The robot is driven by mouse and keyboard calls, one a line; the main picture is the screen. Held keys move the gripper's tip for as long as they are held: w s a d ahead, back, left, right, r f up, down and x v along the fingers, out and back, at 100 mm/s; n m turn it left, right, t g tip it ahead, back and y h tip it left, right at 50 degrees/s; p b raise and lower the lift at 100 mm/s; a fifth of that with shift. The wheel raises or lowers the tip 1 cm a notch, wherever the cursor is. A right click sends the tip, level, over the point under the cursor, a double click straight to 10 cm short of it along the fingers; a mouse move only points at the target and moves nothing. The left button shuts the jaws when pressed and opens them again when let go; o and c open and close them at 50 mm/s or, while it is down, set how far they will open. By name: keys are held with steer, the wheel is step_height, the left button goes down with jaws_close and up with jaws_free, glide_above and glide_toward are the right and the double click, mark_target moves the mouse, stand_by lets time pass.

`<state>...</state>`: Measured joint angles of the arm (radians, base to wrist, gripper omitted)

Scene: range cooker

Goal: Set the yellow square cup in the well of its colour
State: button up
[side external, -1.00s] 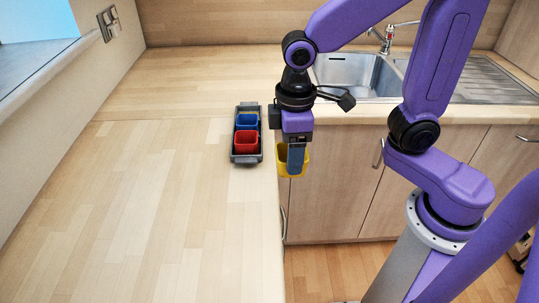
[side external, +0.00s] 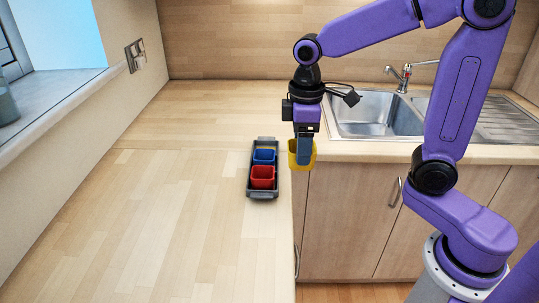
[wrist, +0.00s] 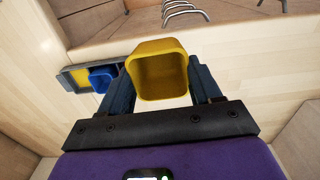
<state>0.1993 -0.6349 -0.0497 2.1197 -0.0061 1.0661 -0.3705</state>
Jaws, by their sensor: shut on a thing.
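My gripper (side external: 304,150) is shut on the yellow square cup (side external: 313,154), holding it in the air to the right of the dark grey tray (side external: 262,196), around the counter's edge. In the wrist view the cup (wrist: 160,70) sits between the two fingers (wrist: 161,88), its open mouth facing the camera. The tray also shows at left in the wrist view (wrist: 66,80), with a yellow well (wrist: 78,78) near its end. In the side view the tray holds a blue cup (side external: 264,157) and a red cup (side external: 263,177).
The wooden counter (side external: 190,200) is clear left of the tray. A sink (side external: 375,115) with a tap (side external: 403,78) lies at right, behind the gripper. A wall with a socket (side external: 136,56) bounds the left side.

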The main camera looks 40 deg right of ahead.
steer(key=w+d, duration=1)
glide_toward(266, 138)
steer(key=s+a+f, duration=0.1)
steer(key=s, duration=0.1)
steer(key=s+a+f, duration=0.2)
steer(key=shift+a, duration=0.3)
steer(key=shift+w+f, duration=0.1)
steer(key=shift+f, duration=1.5)
steer(key=shift+f, duration=0.2)
steer(key=o, duration=0.9)
step_height(266, 138, up, 12)
steer(key=shift+a+r, duration=0.1)
steer(key=shift+r, duration=0.15)
